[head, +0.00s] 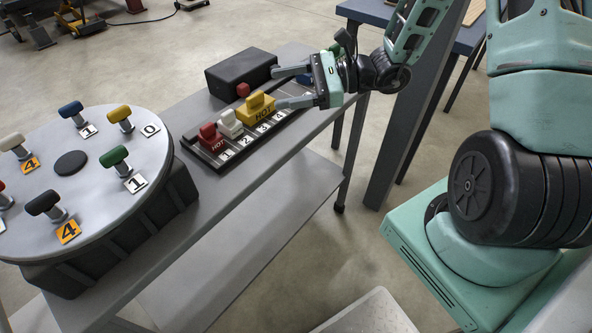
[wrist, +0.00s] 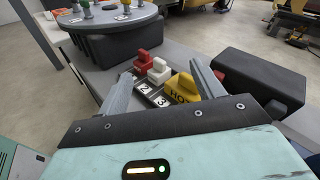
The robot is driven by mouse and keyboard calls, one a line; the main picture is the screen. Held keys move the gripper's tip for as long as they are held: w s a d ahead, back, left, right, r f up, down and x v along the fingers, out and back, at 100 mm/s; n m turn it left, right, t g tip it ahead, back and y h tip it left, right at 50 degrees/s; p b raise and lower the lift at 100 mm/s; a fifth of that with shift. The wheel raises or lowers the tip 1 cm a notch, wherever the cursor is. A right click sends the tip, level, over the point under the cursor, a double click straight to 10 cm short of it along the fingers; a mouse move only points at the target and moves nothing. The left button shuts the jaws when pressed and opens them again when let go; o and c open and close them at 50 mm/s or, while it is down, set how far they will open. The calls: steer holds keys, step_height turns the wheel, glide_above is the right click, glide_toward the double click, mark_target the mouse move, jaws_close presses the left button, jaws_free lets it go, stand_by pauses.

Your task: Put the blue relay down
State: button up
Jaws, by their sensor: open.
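My gripper (head: 277,87) is open over the bench, its fingers spread near the yellow end of the numbered black strip (head: 222,158). Between and behind the fingers a small dark-blue patch (head: 303,79) shows, mostly hidden by my gripper; I cannot tell whether it is the blue relay. On the strip stand a red relay (head: 210,136), a white relay (head: 230,123) and a yellow relay (head: 257,108) marked HOT. In the wrist view the yellow relay (wrist: 181,88) shows between the open fingers (wrist: 160,68), with no blue relay visible there.
A black box (head: 240,72) with a red knob (head: 243,90) stands behind the strip. A round grey turntable (head: 92,190) at left holds several coloured pieces, including a blue one (head: 71,110), beside number tags. The bench's near strip is bare.

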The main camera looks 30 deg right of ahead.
steer(key=s+a+r+n+g+h, duration=0.1)
steer(key=s+a+n+g+h, duration=0.1)
steer(key=s+a+n+g, duration=0.8)
steer(key=s+a+r+n+t+h, duration=0.1)
steer(key=s+a+n+t+h, duration=0.1)
steer(key=s+n+h, duration=1)
steer(key=s+n+t, duration=0.1)
steer(key=n, duration=0.5)
steer(key=shift+s+r, duration=0.25)
steer(key=shift+r, duration=0.15)
steer(key=shift+a, duration=0.1)
